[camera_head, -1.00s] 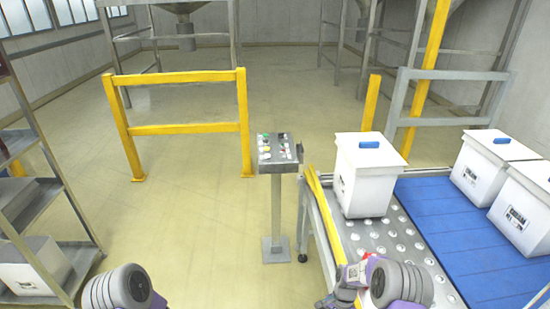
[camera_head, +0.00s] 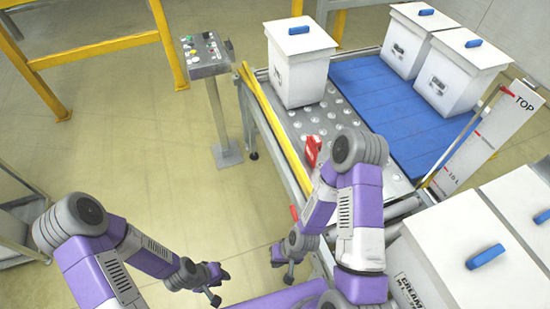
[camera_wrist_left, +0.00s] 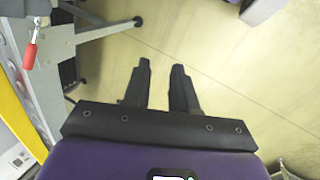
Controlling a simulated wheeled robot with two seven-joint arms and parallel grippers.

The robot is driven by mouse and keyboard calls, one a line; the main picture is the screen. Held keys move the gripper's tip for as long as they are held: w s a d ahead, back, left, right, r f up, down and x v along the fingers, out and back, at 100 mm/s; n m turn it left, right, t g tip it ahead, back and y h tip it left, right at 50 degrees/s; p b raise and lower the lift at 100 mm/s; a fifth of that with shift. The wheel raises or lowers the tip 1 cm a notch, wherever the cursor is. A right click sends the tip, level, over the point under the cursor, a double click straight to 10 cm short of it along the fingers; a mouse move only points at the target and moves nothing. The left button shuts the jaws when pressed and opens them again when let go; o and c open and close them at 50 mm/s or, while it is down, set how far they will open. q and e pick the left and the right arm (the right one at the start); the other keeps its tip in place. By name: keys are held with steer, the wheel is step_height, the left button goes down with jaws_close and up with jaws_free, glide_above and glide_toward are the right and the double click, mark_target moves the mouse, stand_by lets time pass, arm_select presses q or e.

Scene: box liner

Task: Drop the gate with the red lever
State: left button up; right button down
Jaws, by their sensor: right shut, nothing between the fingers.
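A red part (camera_head: 313,150) stands at the inner side of the roller table (camera_head: 345,112), partly behind my right arm in the head view. A red-handled lever (camera_wrist_left: 30,55) on a metal bracket shows at the upper left of the left wrist view; I cannot tell if it is the same part. I cannot make out the gate for certain. My left gripper (camera_head: 217,284) is open and empty, low in front of the table's left side. My right gripper (camera_head: 283,264) is shut and empty, near the table's near left leg, below and apart from the red part.
A white lidded box (camera_head: 300,75) stands on the roller table. More white boxes stand on the blue belt (camera_head: 385,110) and at the near right (camera_head: 455,250). A button pedestal (camera_head: 205,55) and yellow rail (camera_head: 95,48) are at left. The floor between is clear.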

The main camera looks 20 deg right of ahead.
arm_select(q)
steer(key=w+d+m+b, duration=0.2)
steer(key=d+m, duration=0.1)
steer(key=shift+w+f+t+h, duration=0.2)
steer(key=shift+f+t+h, duration=0.1)
steer(key=shift+f+h, duration=0.1)
jaws_close()
steer(key=w+d+r+m+t+h+b, duration=0.25)
steer(key=w+d+m+b, duration=0.2)
steer(key=d+m, duration=0.5)
steer(key=w+d+r+m+t+h+b, duration=0.1)
steer(key=w+d+r+m+h+b, duration=0.4)
steer(key=d+m, duration=0.4)
steer(key=w+d+f+m+y+b, duration=0.1)
steer(key=w+d+f+b, duration=0.3)
steer(key=d+f, duration=0.3)
step_height(320, 180, down, 2)
steer(key=shift+d+b, duration=0.2)
steer(key=shift+b, duration=0.4)
steer(key=shift+g, duration=0.25)
